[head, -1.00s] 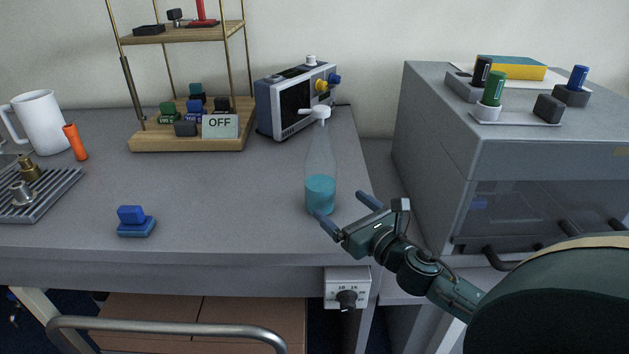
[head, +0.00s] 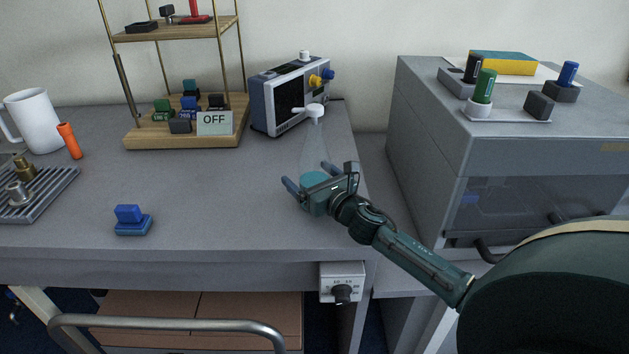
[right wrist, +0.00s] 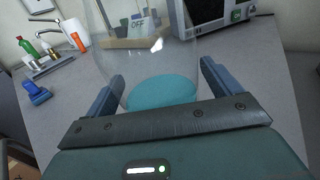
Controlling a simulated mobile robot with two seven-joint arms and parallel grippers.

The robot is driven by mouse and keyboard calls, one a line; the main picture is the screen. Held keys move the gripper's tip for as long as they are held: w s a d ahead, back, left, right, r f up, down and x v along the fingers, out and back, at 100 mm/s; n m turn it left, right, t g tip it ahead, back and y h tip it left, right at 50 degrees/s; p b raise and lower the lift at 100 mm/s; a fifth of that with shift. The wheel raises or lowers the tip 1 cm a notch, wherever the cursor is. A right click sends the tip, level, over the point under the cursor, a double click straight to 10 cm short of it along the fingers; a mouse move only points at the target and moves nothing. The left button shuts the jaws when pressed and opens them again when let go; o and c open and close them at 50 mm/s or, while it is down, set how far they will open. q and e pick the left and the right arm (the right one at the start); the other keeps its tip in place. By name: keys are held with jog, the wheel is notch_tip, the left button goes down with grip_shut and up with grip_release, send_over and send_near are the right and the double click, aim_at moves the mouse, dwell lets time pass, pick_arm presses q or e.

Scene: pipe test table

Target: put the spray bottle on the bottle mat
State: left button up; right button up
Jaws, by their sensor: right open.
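The spray bottle (head: 314,148) is clear, with a white spray head and teal liquid at its base. It stands upright near the table's right end, in front of the oscilloscope-like device. My right gripper (head: 308,179) is open, with its fingers on either side of the bottle's lower part. In the right wrist view the bottle (right wrist: 160,93) sits between the two spread fingers (right wrist: 158,78), with no clear grip on it. My left gripper is not in view. I cannot pick out a bottle mat with certainty.
The grey table (head: 220,200) has free room left of the bottle. A blue block (head: 132,221), a wooden rack (head: 150,139) with an OFF sign, and a boxy instrument (head: 290,95) stand on it. A grey cabinet (head: 520,155) is at the right.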

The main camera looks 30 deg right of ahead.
jog(key=shift+c, duration=0.5)
jog(key=shift+r, duration=0.1)
jog(key=c, duration=1.5)
